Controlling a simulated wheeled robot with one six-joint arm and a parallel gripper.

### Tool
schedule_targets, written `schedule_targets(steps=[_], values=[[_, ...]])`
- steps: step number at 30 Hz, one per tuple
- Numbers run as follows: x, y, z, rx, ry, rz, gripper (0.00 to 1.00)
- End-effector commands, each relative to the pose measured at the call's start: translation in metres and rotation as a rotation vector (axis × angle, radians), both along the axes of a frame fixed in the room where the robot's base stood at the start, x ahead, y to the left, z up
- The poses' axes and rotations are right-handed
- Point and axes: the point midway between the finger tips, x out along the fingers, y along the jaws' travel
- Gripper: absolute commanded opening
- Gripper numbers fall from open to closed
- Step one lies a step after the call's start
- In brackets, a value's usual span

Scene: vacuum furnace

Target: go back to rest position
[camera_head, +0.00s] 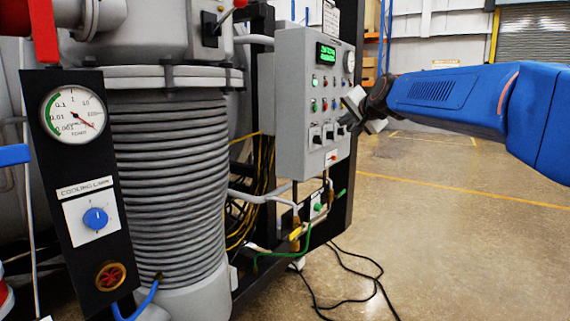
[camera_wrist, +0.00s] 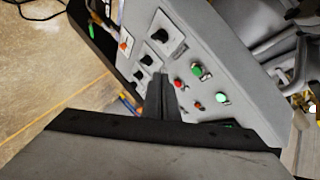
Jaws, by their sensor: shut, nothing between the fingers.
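My gripper (camera_head: 352,118) is at the end of my blue arm, which reaches in from the right in the head view. It is close in front of the grey control box (camera_head: 291,125). In the wrist view the shut fingers (camera_wrist: 161,90) show as a dark narrow tip with nothing in them. The tip appears beside the black rotary switches (camera_wrist: 158,35) and the red and green buttons (camera_wrist: 197,70). I cannot tell whether it touches the panel.
A ribbed grey column (camera_head: 165,190) stands left of the box. A black panel with a pressure gauge (camera_head: 73,113) and a blue knob (camera_head: 96,218) is at the front left. Black cables (camera_head: 350,275) lie on the floor. The floor at the right (camera_head: 460,230) is open.

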Motion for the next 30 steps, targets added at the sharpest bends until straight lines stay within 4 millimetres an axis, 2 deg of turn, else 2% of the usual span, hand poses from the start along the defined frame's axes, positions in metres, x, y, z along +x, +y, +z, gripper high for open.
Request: schedule_targets(steps=[1, 11, 24, 30], values=[[-0.023, -0.001, -0.011, -0.034, 0.024, 0.015, 0.00], [-0.167, -0.010, -0.113, -0.293, 0.229, 0.140, 0.00], [-0.369, -0.037, -0.271, -0.597, 0.512, 0.333, 0.00], [-0.448, -0.051, -0.337, -0.703, 0.629, 0.417, 0.00]])
